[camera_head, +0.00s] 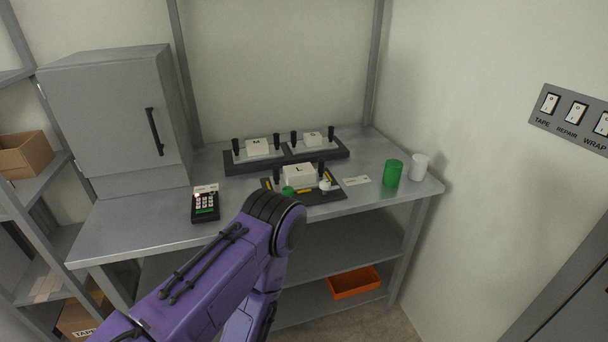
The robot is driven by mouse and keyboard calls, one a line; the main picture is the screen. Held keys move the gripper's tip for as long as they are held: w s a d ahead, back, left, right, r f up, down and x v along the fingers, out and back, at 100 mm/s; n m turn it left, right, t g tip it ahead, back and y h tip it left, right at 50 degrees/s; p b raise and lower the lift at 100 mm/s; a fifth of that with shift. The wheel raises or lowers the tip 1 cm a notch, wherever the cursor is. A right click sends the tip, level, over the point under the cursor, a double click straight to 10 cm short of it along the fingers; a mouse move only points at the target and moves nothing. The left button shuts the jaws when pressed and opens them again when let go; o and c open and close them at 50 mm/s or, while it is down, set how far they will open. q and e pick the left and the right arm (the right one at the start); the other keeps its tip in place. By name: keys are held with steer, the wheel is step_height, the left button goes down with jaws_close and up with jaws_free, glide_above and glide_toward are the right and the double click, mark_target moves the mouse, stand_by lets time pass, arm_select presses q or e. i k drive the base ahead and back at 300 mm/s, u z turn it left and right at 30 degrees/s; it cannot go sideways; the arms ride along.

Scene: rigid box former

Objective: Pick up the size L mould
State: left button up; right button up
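The size L mould (299,174) is a white block marked "L" at the front middle of the metal bench. It sits on a dark base (325,197) with yellow marks, between two black upright pegs. A small green part and a small white knob (325,184) are in front of it. A purple arm of mine rises from the lower left; its bend is just in front of the base and hides part of its front left. The arm then folds down below the bench edge. Neither gripper shows.
A black rack (235,167) behind holds white blocks marked "M" (257,146) and probably "S" (312,138). A keypad (205,204) lies left; a green cup (392,173), white cup (419,167) and label card (356,181) are right. A grey cabinet (100,110) stands left.

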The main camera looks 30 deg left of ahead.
mark_target(303, 176)
steer(key=u, duration=3.25)
steer(key=k, duration=1.95)
steer(key=z, duration=1.6)
steer(key=i, duration=1.15)
steer(key=u, duration=0.05)
